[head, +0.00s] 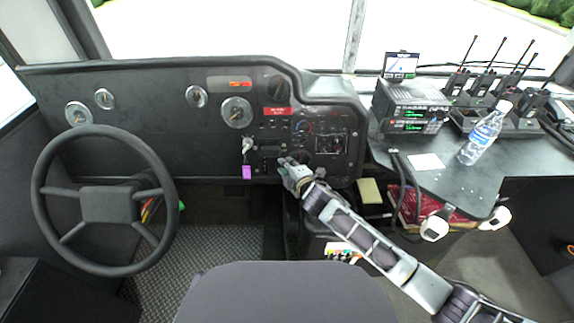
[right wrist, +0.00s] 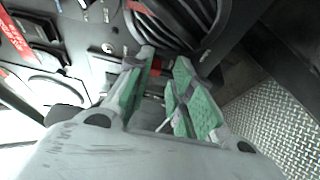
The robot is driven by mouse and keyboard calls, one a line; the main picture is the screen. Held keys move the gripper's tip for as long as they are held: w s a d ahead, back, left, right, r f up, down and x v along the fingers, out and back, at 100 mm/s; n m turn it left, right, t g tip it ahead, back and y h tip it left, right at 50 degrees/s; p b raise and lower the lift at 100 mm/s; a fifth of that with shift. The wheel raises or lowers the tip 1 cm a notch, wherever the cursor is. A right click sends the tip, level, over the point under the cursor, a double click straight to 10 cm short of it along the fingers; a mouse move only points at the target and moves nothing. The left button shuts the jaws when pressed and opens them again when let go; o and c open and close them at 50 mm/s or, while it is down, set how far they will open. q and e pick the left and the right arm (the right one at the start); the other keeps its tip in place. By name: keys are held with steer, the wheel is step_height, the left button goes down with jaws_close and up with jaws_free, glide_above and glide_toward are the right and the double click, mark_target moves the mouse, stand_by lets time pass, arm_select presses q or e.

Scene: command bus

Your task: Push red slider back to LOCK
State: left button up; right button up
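My right gripper (head: 287,162) is at the lower part of the dashboard panel (head: 330,165), right of the key switch with the purple tag. In the right wrist view its green-padded fingers (right wrist: 164,60) stand apart, with a gap between the tips. A small red part (right wrist: 157,68), likely the red slider, shows between the fingertips. I cannot tell whether a finger touches it. In the head view the slider cannot be made out, as my gripper covers that spot. No LOCK lettering is readable. My left gripper is not in view.
The steering wheel (head: 105,200) stands at the left and the seat (head: 290,295) in front. A key with a purple tag (head: 247,172) hangs close to my gripper. At the right, a side desk (head: 455,185) holds radios (head: 410,108) and a water bottle (head: 484,134).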

steer(key=shift+o, duration=0.7)
steer(key=shift+s+d+r, duration=0.1)
steer(key=shift+r, duration=0.05)
steer(key=v, duration=1.1)
steer(key=shift+s, duration=0.3)
steer(key=shift+d, duration=0.15)
